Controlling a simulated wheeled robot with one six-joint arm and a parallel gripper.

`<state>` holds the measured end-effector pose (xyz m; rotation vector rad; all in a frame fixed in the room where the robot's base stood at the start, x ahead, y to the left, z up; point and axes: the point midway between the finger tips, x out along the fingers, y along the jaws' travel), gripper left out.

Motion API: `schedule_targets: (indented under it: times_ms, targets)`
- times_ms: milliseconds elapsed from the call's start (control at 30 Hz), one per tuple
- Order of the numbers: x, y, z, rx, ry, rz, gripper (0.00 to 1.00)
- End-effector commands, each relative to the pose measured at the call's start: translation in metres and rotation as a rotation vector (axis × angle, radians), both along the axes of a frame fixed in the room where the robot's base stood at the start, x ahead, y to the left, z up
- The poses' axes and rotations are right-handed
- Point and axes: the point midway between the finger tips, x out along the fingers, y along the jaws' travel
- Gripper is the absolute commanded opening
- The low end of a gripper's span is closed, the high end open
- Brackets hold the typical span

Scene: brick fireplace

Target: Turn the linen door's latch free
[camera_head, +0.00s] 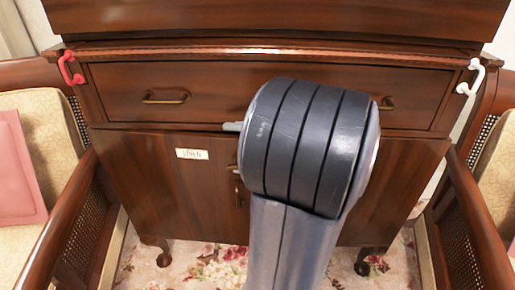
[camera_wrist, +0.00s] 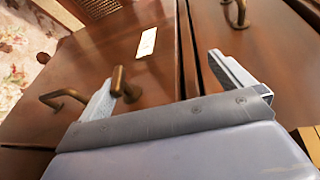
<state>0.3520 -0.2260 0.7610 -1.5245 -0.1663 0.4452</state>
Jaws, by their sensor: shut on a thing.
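The linen door (camera_head: 165,185) is the left lower door of a dark wood cabinet and appears closed. It carries a small cream label (camera_head: 192,154), also in the wrist view (camera_wrist: 146,42); its writing is too small to read surely. The brass latch (camera_wrist: 125,84) stands out from the door, against the inner side of one finger of my gripper (camera_wrist: 168,84). My gripper is shut on the latch, though the fingers look well apart. In the head view my arm hides most of the gripper.
A brass door pull (camera_wrist: 62,98) sits close beside the finger at the latch. The drawer above has brass pulls (camera_head: 166,97). Cane-sided armchairs (camera_head: 50,240) flank the cabinet. A red hook (camera_head: 70,68) and a white hook (camera_head: 472,77) hang at its corners.

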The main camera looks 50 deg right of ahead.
Motion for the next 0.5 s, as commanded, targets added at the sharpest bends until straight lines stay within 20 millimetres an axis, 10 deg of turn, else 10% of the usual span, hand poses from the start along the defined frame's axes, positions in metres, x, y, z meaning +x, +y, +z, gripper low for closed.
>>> schedule_targets:
  times_ms: [200, 300, 500]
  targets:
    - [-0.015, -0.008, 0.014, -0.010, -0.025, -0.007, 0.80]
    - [-0.021, -0.009, 0.013, -0.009, -0.024, -0.005, 0.33]
    - [-0.035, -0.014, 0.012, -0.006, -0.019, -0.006, 0.33]
